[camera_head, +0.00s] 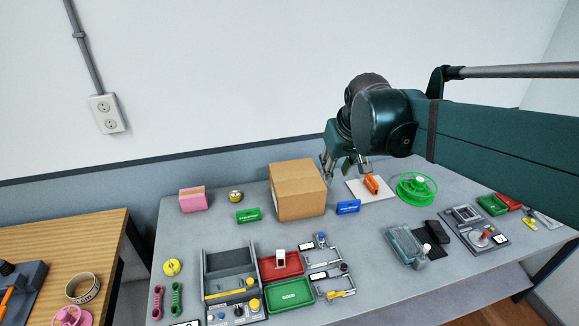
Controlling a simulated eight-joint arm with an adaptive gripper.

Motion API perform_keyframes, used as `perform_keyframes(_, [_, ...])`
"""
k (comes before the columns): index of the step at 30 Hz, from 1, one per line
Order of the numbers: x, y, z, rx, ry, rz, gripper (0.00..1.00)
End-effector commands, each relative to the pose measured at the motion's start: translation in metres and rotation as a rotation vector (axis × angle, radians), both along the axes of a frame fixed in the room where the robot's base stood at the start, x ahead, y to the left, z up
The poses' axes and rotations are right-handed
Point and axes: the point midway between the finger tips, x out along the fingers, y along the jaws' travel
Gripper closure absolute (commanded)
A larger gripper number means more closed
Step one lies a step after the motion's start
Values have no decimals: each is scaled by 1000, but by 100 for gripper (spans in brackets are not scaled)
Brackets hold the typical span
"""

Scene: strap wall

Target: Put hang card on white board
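A white board (382,194) lies flat on the grey table, right of the cardboard box. An orange item (371,184) sits on it. I cannot tell for certain which item is the hang card. A small white card-like piece (281,258) stands at the red tray. A green labelled piece (249,215) and a blue labelled piece (348,207) sit on either side of the box. My gripper (346,171) points down above the table, between the box and the white board. Its fingers are spread apart, and nothing shows between them.
The cardboard box (298,190) stands close left of my gripper. A green spool (417,187) is right of the board. The red tray (273,273), a green tray (290,297) and grey fixtures (229,270) crowd the front. The table middle, before the blue piece, is fairly clear.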

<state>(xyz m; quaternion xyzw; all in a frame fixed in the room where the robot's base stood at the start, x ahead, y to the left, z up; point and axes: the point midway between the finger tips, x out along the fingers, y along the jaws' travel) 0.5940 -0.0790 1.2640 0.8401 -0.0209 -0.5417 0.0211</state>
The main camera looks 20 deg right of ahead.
Motion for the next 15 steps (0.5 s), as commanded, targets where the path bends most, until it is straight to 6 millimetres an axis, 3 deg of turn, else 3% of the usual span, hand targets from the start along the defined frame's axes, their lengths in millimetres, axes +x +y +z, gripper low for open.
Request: perform_keyframes(15, [-87,48,-15,23,-102,9,73])
